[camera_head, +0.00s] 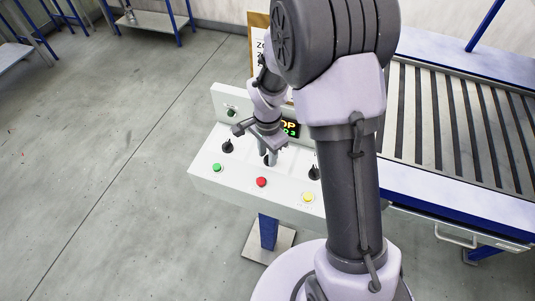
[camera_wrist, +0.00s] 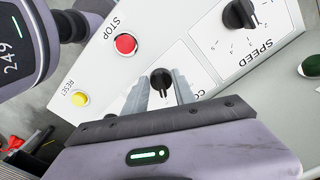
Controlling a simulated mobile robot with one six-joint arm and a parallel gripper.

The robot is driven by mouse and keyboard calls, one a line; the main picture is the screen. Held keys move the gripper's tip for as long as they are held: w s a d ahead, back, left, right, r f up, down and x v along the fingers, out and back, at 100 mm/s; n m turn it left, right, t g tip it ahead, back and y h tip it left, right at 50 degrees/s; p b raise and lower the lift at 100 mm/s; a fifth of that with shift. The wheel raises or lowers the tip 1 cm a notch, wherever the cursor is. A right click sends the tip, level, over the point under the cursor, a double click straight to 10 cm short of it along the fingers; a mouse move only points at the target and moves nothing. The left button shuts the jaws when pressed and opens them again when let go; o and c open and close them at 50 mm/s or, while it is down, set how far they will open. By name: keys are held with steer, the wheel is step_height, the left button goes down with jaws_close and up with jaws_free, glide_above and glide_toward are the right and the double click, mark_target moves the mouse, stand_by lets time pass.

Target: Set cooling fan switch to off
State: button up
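The cooling fan switch is a black rotary knob (camera_wrist: 161,80) on a white panel in the wrist view. The start of its label, "CO", shows beside it; the rest is hidden behind my gripper. My gripper (camera_wrist: 161,76) points at the knob, with one finger on each side and the knob between the tips. The fingers stand apart, and I see no clear contact. The knob's set position cannot be read. In the head view my gripper (camera_head: 267,160) reaches down to the middle of the control panel (camera_head: 208,174), and the knob there is mostly hidden.
A red STOP button (camera_wrist: 125,44), a yellow RESET button (camera_wrist: 80,98), a SPEED knob (camera_wrist: 239,14) and a green button (camera_wrist: 311,65) surround the switch. A lit display (camera_head: 290,128) stands behind.

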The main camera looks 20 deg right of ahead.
jaws_close()
steer(key=shift+n, duration=0.4)
steer(key=n, duration=0.4)
steer(key=shift+s+d+n+b, duration=0.1)
steer(key=shift+s+n+b, duration=0.05)
steer(key=shift+n+b, duration=0.2)
steer(key=n, duration=0.6)
steer(key=shift+d, duration=0.2)
steer(key=shift+n, duration=0.35)
jaws_free()
steer(key=shift+s, duration=0.1)
